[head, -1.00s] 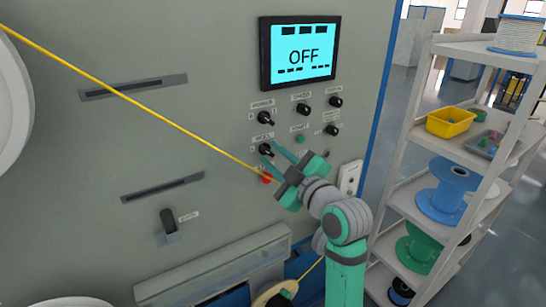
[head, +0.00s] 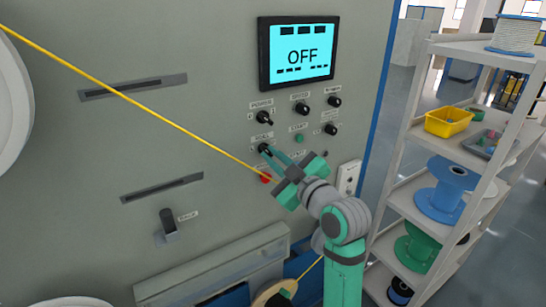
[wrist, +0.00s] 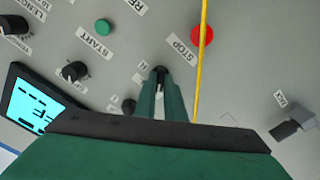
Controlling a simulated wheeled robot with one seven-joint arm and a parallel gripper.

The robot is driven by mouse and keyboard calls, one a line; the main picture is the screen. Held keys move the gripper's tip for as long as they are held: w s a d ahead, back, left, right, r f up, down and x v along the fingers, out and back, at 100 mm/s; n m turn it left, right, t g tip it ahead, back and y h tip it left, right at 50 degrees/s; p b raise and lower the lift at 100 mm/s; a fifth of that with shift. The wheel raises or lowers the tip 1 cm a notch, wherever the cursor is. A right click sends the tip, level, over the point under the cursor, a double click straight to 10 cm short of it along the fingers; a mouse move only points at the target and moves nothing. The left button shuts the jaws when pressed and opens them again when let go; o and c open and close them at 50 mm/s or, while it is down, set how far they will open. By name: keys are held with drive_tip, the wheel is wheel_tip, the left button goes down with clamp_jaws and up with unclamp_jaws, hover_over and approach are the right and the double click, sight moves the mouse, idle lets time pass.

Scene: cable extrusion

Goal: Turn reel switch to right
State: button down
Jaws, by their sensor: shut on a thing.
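The reel switch (head: 264,148) is a small black knob on the grey machine panel, under a label that looks like REEL. My gripper (head: 269,152) reaches it from the lower right, with its green fingers closed together on the knob. In the wrist view the dark knob (wrist: 160,72) shows between the tips of the gripper (wrist: 160,84). The fingers partly cover it, so its exact pointing direction is hard to tell.
A yellow cable (head: 150,106) runs across the panel close to my gripper. The red stop button (head: 266,178) and green start button (head: 299,138) are near. The power knob (head: 264,117) is just above. The screen (head: 300,53) reads OFF. A shelf (head: 470,47) stands at right.

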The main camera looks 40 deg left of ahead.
drive_tip(key=m, duration=0.6)
drive_tip(key=shift+w, duration=0.1)
drive_tip(key=shift+a+m, duration=0.25)
drive_tip(key=shift+m, duration=0.85)
drive_tip(key=m, duration=0.4)
drive_tip(key=shift+d+f, duration=0.1)
drive_tip(key=shift+d, duration=0.1)
drive_tip(key=shift+m, duration=1.7)
drive_tip(key=c, duration=1.8)
unclamp_jaws()
drive_tip(key=shift+c, duration=0.2)
